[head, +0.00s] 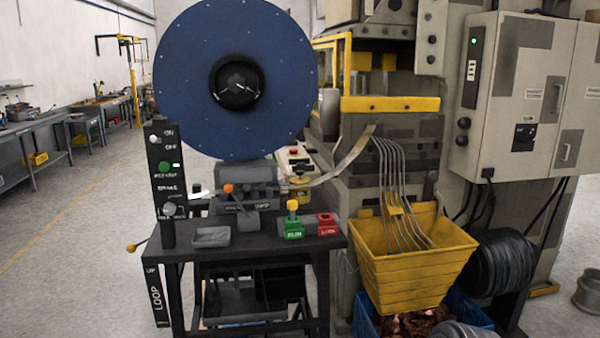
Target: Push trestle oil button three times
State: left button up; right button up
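A dark trestle table (320,242) stands in the middle, below a large blue reel (190,70). On its top are a green block (293,230) with a yellow knob (292,205) standing above it, and a red block (327,226) to the right. The labels on both blocks are too small to read, so I cannot tell which part is the oil button. A black control post (155,190) with a green button (164,167) and a knob rises at the table's left end. Neither of my grippers is in view.
A grey tray (211,237) lies on the trestle top. A yellow bin (412,270) hangs right of the trestle, above a blue crate (365,318) with copper scrap. A press with a grey cabinet (505,95) fills the right. Floor at left (75,240) is clear.

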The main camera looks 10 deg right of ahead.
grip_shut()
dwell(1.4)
